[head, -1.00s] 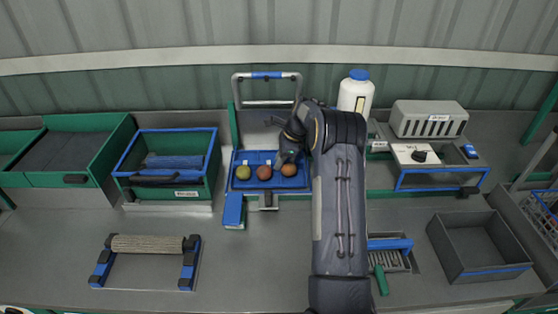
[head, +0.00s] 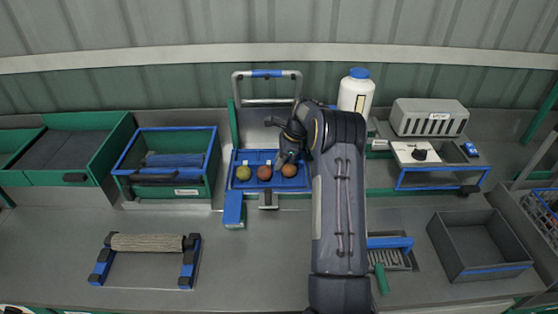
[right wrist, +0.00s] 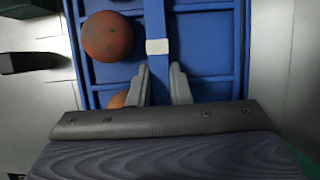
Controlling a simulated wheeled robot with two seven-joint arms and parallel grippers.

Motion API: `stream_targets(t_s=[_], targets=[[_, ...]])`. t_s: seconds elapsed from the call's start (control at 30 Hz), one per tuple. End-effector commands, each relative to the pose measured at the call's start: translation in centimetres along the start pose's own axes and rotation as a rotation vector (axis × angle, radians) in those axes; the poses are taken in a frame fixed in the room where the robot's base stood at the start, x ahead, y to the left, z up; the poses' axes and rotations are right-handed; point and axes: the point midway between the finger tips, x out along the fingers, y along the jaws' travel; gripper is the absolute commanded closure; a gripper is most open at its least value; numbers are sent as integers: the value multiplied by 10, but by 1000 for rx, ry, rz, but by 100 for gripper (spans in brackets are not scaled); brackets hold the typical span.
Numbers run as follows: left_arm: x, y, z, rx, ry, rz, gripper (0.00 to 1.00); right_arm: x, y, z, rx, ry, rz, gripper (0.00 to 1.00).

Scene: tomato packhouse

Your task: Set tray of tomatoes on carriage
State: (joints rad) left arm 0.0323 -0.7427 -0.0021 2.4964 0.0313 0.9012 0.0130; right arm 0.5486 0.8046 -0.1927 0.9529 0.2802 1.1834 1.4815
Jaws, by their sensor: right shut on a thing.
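The blue tray (head: 255,187) shows in the head view at mid-bench, with three tomatoes in a row: yellow-green (head: 243,173), red (head: 264,173) and orange-red (head: 289,169). My right gripper (head: 283,158) reaches over its right part. In the right wrist view its two grey fingers (right wrist: 162,88) are shut on the blue bar across the tray. A red tomato (right wrist: 108,36) lies beside the bar, and another is partly hidden by a finger. The tray is in front of a metal frame with an upright handle (head: 267,75), apparently the carriage; I cannot tell whether they touch. My left gripper is out of view.
A green crate with blue rim (head: 166,130) stands left of the tray. A blue block (head: 233,209) is at its front left corner. A white bottle (head: 355,93) and a scale (head: 415,153) are to the right. A roller stand (head: 147,243) is front left; bench between is clear.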

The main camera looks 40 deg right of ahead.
Motion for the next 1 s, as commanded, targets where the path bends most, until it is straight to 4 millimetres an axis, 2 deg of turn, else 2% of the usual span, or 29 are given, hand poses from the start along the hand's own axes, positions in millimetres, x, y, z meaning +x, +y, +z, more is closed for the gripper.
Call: stream_targets(t_s=[0.17, 0.2, 0.37, 0.57, 0.67, 0.7, 1.0], targets=[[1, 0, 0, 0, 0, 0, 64, 3, 0, -1, 0, -1, 0, 100], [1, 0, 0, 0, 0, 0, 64, 2, 0, -1, 0, -1, -1, 77], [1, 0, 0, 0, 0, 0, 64, 2, 0, -1, 0, 0, 0, 57], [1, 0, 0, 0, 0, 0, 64, 2, 0, -1, 0, 0, 0, 57], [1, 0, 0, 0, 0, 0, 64, 3, 0, -1, 0, 1, 1, 70], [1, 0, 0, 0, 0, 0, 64, 3, 0, -1, 0, 1, 0, 72], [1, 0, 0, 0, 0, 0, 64, 2, 0, -1, 0, 0, 0, 72]])
